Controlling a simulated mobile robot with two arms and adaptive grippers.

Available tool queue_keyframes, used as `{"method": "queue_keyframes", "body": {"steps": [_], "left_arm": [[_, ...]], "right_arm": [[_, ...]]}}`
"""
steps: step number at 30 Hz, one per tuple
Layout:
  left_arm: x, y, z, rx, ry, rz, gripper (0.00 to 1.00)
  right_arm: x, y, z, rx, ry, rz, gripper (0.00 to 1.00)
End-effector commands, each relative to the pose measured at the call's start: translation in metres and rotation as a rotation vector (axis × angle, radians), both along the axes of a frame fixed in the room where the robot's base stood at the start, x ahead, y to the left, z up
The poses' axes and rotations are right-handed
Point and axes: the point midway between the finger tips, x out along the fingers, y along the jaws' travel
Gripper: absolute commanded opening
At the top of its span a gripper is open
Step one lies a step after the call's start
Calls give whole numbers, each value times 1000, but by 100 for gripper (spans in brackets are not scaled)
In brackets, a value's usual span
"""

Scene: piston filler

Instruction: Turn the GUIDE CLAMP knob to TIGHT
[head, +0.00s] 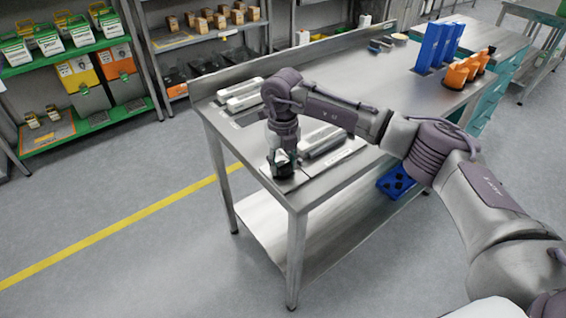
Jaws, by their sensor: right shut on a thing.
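My right gripper (283,160) points down at the near left end of a steel bench (217,121). It is shut around a small dark part, which I take to be the GUIDE CLAMP knob. The fingers hide most of the knob, so its pointer and its setting cannot be read. It sits over a flat plate (300,180) near the bench's front corner. A light grey rail block (322,143) lies just behind and to the right of the gripper. My left gripper is not in view.
Another pale rail block (243,94) lies at the bench's back left. Blue holders (436,46) and orange parts (462,73) stand at the far right. A blue crate (397,183) is on the lower shelf. Floor to the left is clear, with a yellow line (110,235).

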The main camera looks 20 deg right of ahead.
Motion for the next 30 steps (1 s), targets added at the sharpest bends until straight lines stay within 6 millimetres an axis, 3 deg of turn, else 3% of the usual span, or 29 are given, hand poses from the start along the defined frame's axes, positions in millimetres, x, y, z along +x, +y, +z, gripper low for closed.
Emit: {"method": "queue_keyframes", "body": {"steps": [1, 5, 17, 30], "left_arm": [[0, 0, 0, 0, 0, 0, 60], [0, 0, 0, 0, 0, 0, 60], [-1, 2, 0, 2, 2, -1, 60], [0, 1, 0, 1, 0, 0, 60]], "right_arm": [[2, -1, 3, 2, -8, -4, 45], [2, 0, 2, 1, -6, -3, 65], [1, 0, 9, 1, -4, -1, 65], [2, 0, 95, 1, -7, -1, 65]]}}
